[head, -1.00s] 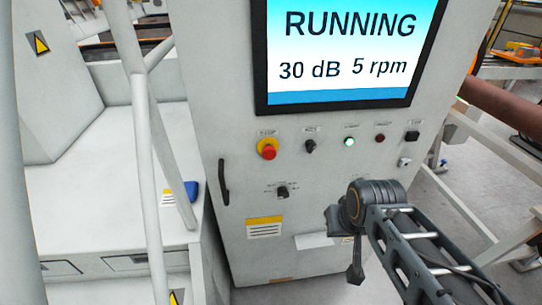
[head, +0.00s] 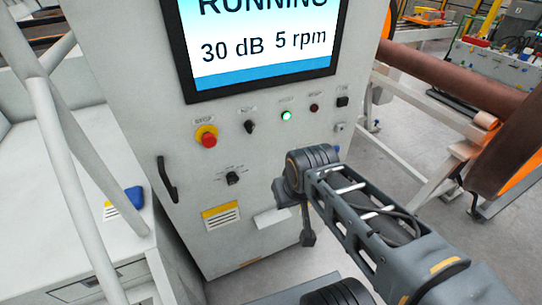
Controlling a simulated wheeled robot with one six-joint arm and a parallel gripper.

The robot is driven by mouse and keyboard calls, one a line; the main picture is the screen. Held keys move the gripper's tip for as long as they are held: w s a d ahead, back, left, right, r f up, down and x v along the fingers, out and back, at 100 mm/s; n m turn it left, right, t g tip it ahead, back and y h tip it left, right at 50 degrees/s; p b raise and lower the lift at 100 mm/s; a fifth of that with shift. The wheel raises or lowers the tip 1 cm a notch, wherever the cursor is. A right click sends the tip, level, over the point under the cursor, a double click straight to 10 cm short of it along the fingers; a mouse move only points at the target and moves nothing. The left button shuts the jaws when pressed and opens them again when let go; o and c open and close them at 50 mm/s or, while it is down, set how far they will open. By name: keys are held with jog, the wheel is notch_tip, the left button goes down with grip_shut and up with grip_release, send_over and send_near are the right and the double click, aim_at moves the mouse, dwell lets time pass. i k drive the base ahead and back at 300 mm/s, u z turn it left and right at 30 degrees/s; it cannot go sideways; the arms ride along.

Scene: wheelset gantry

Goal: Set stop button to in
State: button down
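The stop button (head: 208,137) is a red mushroom button on a yellow ring, at the left of the control row on the grey cabinet (head: 140,110). I cannot tell whether it is in or out. The screen (head: 265,45) above it reads RUNNING, 30 dB, 5 rpm. My arm reaches in from the lower right. Its end, with my gripper (head: 308,238), points down in front of the cabinet, below and right of the stop button and apart from it. The fingers are too small and dark to tell open from shut.
Right of the button are a black selector switch (head: 249,126), a lit green lamp (head: 286,115) and a dark red lamp (head: 314,108). A lower knob (head: 233,178) and a black door handle (head: 167,179) are on the cabinet. White rails (head: 60,150) stand at left.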

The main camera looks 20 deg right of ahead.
aim_at(209, 141)
jog(key=u, duration=0.15)
jog(key=k, duration=0.85)
jog(key=z, duration=0.9)
jog(key=i, duration=0.75)
jog(key=u, duration=2.9)
